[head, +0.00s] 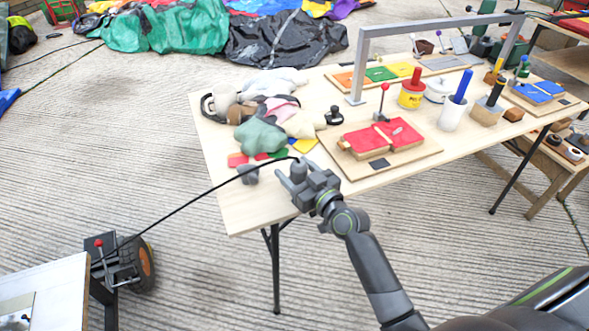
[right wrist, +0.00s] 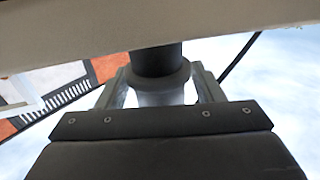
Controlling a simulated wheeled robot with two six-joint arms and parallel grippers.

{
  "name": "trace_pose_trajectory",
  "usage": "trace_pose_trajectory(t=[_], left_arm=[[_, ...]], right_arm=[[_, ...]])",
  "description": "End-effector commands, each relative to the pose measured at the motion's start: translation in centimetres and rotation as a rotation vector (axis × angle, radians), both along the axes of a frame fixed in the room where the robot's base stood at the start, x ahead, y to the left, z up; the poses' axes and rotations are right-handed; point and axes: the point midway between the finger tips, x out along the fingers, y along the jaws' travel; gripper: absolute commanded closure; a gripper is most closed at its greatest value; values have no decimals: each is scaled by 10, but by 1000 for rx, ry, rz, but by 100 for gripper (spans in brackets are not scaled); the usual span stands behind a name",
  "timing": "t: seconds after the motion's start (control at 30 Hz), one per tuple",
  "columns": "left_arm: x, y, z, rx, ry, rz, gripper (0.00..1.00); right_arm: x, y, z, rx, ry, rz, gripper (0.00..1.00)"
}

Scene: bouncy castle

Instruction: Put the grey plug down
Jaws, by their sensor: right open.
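The grey plug (head: 298,169) is at the near left part of the wooden table (head: 235,212), with a black cable running from it. My right gripper (head: 297,178) is open around it, over the table's front edge. In the right wrist view the plug (right wrist: 160,88) shows as a light grey collar with a dark cylinder, between the two spread fingers (right wrist: 163,92). I cannot tell whether a finger still touches it, nor see its contact with the table. My left gripper is out of view.
A small grey piece (head: 247,176) and a heap of cloths (head: 263,136) lie left of the gripper. The cable (head: 190,203) runs down left to a wheeled machine (head: 125,268). A grey frame (head: 357,70) stands behind.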

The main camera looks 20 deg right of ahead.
Motion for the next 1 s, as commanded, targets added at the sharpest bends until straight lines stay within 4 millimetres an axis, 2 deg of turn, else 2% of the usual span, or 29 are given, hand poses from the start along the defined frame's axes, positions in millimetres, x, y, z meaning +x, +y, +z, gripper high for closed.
trace_pose_trajectory(t=[0.17, 0.4, 0.6, 0.67, 0.9, 1.0], left_arm=[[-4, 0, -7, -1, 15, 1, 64], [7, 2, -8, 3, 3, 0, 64], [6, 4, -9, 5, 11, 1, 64], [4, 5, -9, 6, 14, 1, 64], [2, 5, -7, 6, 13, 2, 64], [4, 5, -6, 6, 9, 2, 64]], right_arm=[[-35, -10, -5, -2, 4, -2, 39], [-82, -23, -5, -3, 4, -1, 39], [-104, -29, -3, -2, 3, -1, 39], [-108, -30, -3, -2, 3, 0, 35], [-154, -41, 9, -13, 6, 0, 35], [-160, -42, 13, -10, 3, 1, 35]])
